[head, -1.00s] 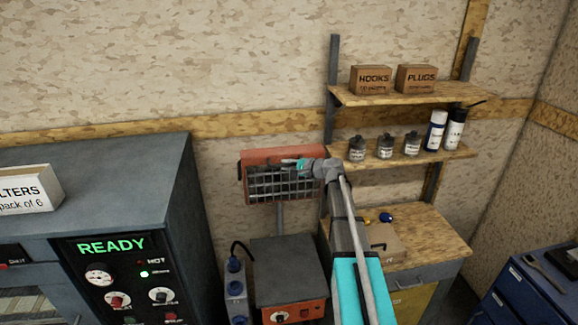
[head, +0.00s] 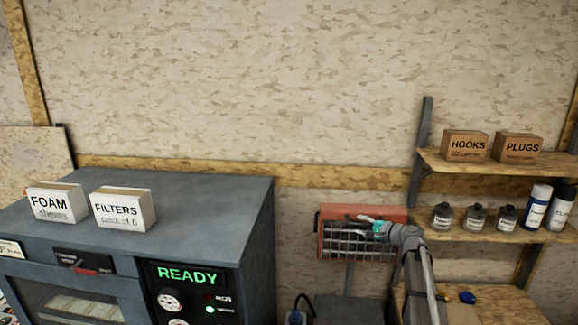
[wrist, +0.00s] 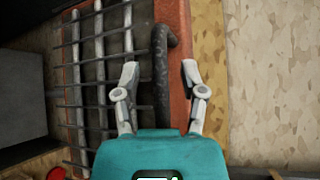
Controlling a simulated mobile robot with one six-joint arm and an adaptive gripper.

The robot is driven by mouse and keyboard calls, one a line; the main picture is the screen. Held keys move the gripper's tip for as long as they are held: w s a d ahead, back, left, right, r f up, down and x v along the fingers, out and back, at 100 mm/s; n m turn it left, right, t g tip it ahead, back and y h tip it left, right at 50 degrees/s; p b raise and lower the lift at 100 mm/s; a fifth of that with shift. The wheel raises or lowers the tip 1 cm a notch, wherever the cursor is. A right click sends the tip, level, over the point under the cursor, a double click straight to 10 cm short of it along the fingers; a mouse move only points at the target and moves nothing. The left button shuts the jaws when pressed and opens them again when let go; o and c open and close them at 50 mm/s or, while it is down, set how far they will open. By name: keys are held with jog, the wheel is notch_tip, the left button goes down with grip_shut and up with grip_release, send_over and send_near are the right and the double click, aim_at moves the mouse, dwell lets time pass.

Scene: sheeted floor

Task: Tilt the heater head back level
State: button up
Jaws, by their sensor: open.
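The heater head (head: 325,238) is an orange-red housing with a dark wire grille, on a grey post, right of centre in the head view. In the wrist view its orange edge (wrist: 180,22) and grille (wrist: 92,60) fill the left and middle. A black curved handle (wrist: 160,75) stands on the edge beside the grille. My gripper (wrist: 160,72) is open, with one finger on each side of the handle and gaps on both sides. In the head view my gripper (head: 368,222) is in front of the heater head and hides part of it.
A dark cabinet with a green READY display (head: 188,276) stands left of the heater. Boxes marked FOAM (head: 55,203) and FILTERS (head: 122,210) sit on top. At right, a shelf (head: 500,230) holds dark bottles and spray cans. The plain wall is close behind the heater.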

jog(key=s+a+f+n+g+h+b, duration=0.1)
jog(key=s+a+f+n+g+b, duration=0.35)
jog(key=s+a+f, duration=0.35)
jog(key=s+a+f+n+g+h+b, duration=0.1)
jog(key=s+a+f+n+g+b, duration=0.2)
jog(key=s+a+f+b, duration=0.5)
jog(key=s+d+f+n+g+h+b, duration=0.2)
jog(key=s+f+h+b, duration=0.1)
jog(key=s+f, duration=0.5)
jog(key=s+d+f+n+g+h+b, duration=0.1)
jog(key=s+f+n+g+h+b, duration=0.1)
jog(key=s+f, duration=0.6)
notch_tip(320, 180, down, 2)
jog(key=n+h+b, duration=0.1)
jog(key=h+b, duration=0.1)
jog(key=shift+d+f+g+h, duration=0.2)
jog(key=shift+d+g+h, duration=0.15)
jog(key=shift+h, duration=0.05)
jog(key=shift+s+n, duration=0.1)
jog(key=shift+n, duration=0.15)
